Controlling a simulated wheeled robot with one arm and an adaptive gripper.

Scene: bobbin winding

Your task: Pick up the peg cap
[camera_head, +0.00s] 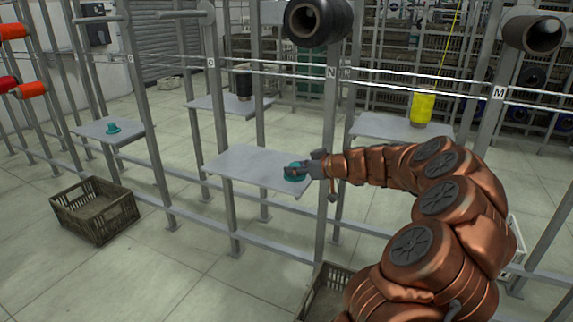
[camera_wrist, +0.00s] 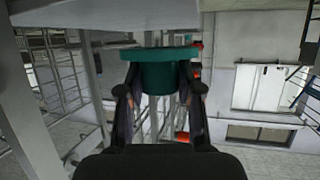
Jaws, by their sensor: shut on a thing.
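The teal peg cap (camera_wrist: 160,72) is between the two fingers of my gripper (camera_wrist: 160,95) in the wrist view, its wide rim at the top of the fingers. In the head view my gripper (camera_head: 297,171) is at the right end of the middle grey shelf (camera_head: 245,165), shut on the peg cap (camera_head: 293,177). The fingers partly cover the cap there. I cannot tell whether the cap touches the shelf. A second teal cap (camera_head: 113,128) sits on the left shelf (camera_head: 95,131).
Grey upright posts (camera_head: 330,110) and rails frame the shelves closely. A black bobbin (camera_head: 244,84) and a yellow bobbin (camera_head: 422,107) stand on shelves behind. A brown crate (camera_head: 97,212) is on the floor at left; another crate (camera_head: 322,290) is below my arm.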

